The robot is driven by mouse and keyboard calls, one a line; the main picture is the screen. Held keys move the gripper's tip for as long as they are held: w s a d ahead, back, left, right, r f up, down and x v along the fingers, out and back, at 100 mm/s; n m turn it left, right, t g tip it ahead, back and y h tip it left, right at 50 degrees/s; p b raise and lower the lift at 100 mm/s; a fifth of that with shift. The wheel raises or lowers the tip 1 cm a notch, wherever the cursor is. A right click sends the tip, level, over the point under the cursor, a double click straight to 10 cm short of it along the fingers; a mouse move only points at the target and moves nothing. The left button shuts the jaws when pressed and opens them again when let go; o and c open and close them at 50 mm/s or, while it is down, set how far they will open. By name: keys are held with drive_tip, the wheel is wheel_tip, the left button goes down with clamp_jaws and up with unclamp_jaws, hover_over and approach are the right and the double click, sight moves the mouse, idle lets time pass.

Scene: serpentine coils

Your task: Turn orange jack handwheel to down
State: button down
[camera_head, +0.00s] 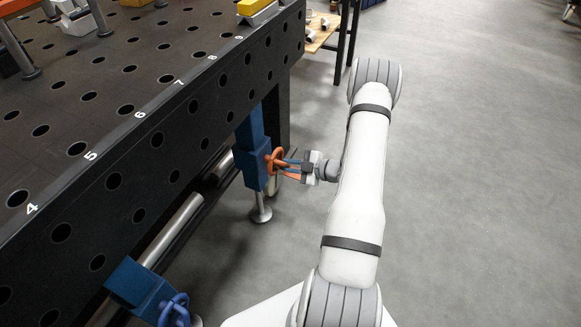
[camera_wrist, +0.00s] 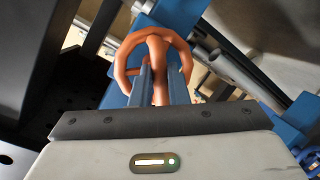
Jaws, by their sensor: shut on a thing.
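The orange jack handwheel (camera_head: 274,161) sits on the side of a blue jack housing (camera_head: 254,170) under the edge of the black table. In the wrist view the orange handwheel (camera_wrist: 124,54) fills the upper middle, its ring open towards me with a spoke or handle running down. My gripper (camera_head: 290,168) reaches the wheel from the right. In the wrist view my gripper (camera_wrist: 158,85) has its two blue-grey fingers closed on part of the wheel inside the ring. The exact contact is partly hidden by the fingers.
The black perforated table (camera_head: 130,85) with numbered edge fills the left. A blue handwheel (camera_head: 174,308) on another jack is at the lower left. A steel tube (camera_head: 172,230) runs under the table. Grey floor (camera_head: 470,150) on the right is clear.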

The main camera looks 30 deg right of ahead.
drive_tip(key=n+b, duration=0.2)
drive_tip(key=n+t+h+b, duration=0.1)
drive_tip(key=n+b, duration=0.1)
drive_tip(key=shift+f+h, duration=0.15)
drive_tip(key=shift+h, duration=0.15)
drive_tip(key=n+t+b, duration=0.1)
drive_tip(key=n+b, duration=0.1)
drive_tip(key=b, duration=0.1)
drive_tip(key=shift+h, duration=0.3)
drive_tip(key=shift+a+r+n+b, duration=0.1)
drive_tip(key=shift+r+n+b, duration=0.1)
drive_tip(key=shift+n+b, duration=0.4)
drive_tip(key=shift+r, duration=0.1)
drive_tip(key=c, duration=1.4)
unclamp_jaws()
